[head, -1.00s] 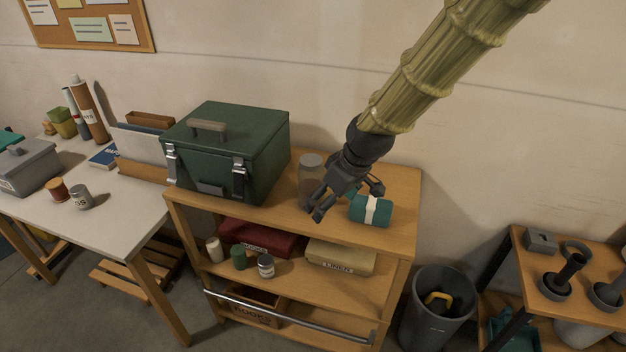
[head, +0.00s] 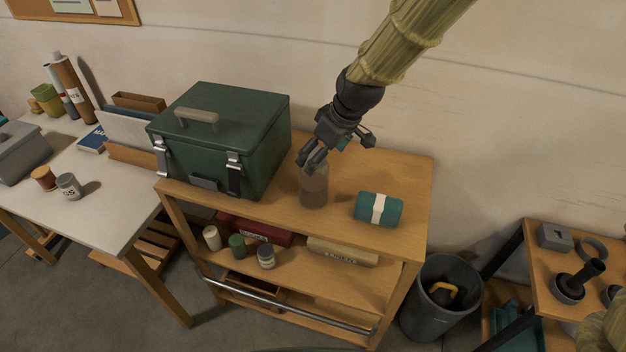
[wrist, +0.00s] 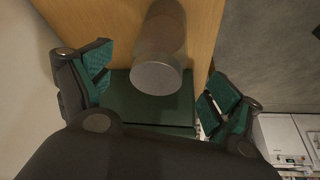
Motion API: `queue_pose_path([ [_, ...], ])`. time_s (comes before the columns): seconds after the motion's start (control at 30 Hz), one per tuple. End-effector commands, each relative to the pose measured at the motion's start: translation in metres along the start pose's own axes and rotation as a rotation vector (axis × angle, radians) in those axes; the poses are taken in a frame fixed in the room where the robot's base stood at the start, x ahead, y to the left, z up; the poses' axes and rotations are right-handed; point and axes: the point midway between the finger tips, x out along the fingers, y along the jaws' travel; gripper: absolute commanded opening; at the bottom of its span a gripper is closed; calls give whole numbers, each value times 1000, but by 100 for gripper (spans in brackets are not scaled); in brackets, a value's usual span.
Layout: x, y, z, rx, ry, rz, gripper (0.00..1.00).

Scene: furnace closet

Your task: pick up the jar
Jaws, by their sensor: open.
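The jar (head: 314,188) is a clear cylinder with brownish contents, standing on the wooden cart's top between the green box and the teal roll. In the wrist view the jar (wrist: 161,50) shows its round grey lid toward the camera, between and ahead of the two fingers. My gripper (head: 313,160) is open and empty, at the jar's upper part in the head view, hiding its lid there. In the wrist view my gripper (wrist: 155,95) has its teal-padded fingers spread on both sides, with gaps to the jar. I cannot tell whether anything touches it.
The green latched box (head: 222,140) stands close left of the jar. The teal roll (head: 379,209) lies to its right. The cart top (head: 405,180) is bare at the right end. The wall is close behind. A grey bin (head: 440,300) stands right of the cart.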

Motion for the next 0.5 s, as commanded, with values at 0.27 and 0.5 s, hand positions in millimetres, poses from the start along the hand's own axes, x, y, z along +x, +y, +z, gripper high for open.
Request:
queue_pose_path([
  [0.27, 16, -1, -1, -3, -1, -1, 91],
  [0.5, 28, -1, -2, -5, -2, -3, 91],
])
